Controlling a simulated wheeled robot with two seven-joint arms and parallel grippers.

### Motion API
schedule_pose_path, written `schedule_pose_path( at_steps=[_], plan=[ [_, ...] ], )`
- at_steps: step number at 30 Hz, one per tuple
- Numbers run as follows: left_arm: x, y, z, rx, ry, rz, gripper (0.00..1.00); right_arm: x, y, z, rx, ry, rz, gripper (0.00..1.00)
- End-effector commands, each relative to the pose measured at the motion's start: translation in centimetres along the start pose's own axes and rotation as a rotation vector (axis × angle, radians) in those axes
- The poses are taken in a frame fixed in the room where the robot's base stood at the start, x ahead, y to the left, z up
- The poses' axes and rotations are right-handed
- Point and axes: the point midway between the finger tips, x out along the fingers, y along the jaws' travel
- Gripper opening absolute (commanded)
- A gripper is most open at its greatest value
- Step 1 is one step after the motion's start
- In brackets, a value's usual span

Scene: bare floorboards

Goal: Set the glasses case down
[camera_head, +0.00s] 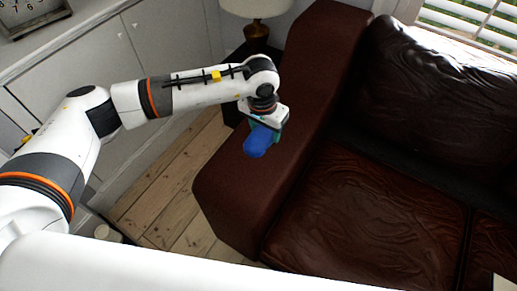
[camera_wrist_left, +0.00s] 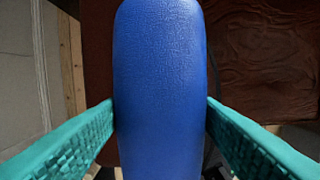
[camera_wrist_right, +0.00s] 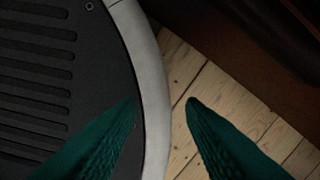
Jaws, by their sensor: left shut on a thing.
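The glasses case (camera_head: 259,141) is blue with rounded ends. In the head view it is at the sofa's left armrest, and I cannot tell whether it touches the armrest. My left gripper (camera_head: 265,122) is shut on it. In the left wrist view the case (camera_wrist_left: 160,85) fills the middle, with a green finger pressed on each side. My right gripper (camera_wrist_right: 163,105) shows only in the right wrist view. Its green fingers are apart with nothing between them, above my base's edge and the floorboards.
A dark red leather sofa (camera_head: 365,205) fills the right side, its broad armrest (camera_head: 235,190) bare in front of the case. A lamp (camera_head: 257,12) stands behind the arm. White cabinets (camera_head: 165,45) line the left, with a clock (camera_head: 30,12) on top. Bare floorboards (camera_head: 165,200) lie between.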

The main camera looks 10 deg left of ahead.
Motion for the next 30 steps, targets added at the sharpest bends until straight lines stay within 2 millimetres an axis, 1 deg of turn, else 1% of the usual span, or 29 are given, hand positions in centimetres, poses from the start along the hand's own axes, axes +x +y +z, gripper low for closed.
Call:
schedule_pose_path(
  at_steps=[1,3,5,12,20,25,30],
  plan=[
    [0.8,0.0,-0.1,0.0,-0.001,0.0,0.33,0.9,0.0,-0.1,0.0,0.0,0.0,0.36],
    [1.4,0.0,-0.2,0.0,0.0,0.0,0.33,1.2,0.0,-0.1,0.0,0.0,0.0,0.36],
    [2.0,0.0,-0.3,-0.001,0.001,-0.001,0.33,1.2,0.0,-0.1,0.0,0.0,0.0,0.36],
    [6.2,0.0,-0.9,-0.002,0.004,-0.002,0.33,0.7,0.0,-0.1,0.0,0.0,0.0,0.36],
    [8.4,0.0,-1.1,-0.001,0.002,-0.001,0.33,0.7,0.0,0.0,0.0,-0.001,0.0,0.36],
    [10.8,0.0,-1.5,-0.001,0.003,-0.001,0.33,0.6,0.0,0.0,0.0,-0.001,0.0,0.36],
    [11.1,0.1,-1.4,0.0,-0.001,0.0,0.33,0.6,0.0,0.0,0.0,-0.001,0.0,0.36]
  ],
)
